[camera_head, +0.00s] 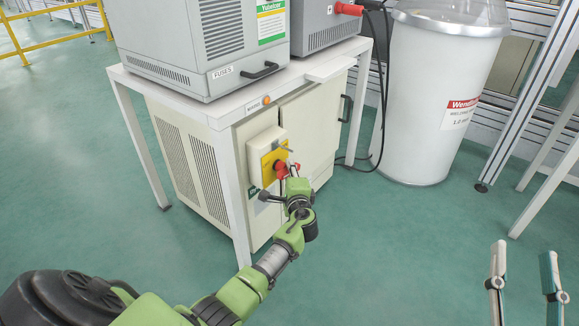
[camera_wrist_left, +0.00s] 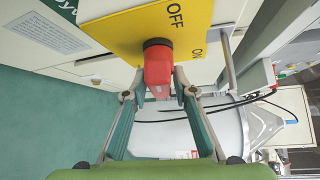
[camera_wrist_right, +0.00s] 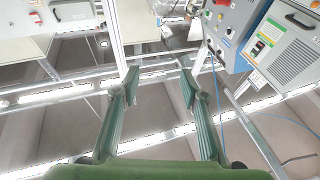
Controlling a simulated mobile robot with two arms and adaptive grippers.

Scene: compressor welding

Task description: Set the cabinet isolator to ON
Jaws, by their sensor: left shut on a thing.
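The cabinet isolator is a red rotary handle (camera_head: 281,169) on a yellow plate (camera_head: 267,161), fixed to a cream box on the cabinet front. In the left wrist view the red handle (camera_wrist_left: 158,70) stands out from a black hub, with OFF printed on the yellow plate (camera_wrist_left: 130,32) above it and ON, partly cut, at the right corner. My left gripper (camera_wrist_left: 160,86) is shut on the handle, one finger on each side. In the head view its fingers partly hide the handle. My right gripper (camera_head: 523,252) is open and empty at the lower right, away from the cabinet.
The cream cabinet (camera_head: 310,128) stands under a white-framed table (camera_head: 222,108) carrying grey machines (camera_head: 185,45). A table leg stands left of the isolator. A large white drum (camera_head: 430,105) and black cables (camera_head: 383,90) are to the right. The green floor in front is clear.

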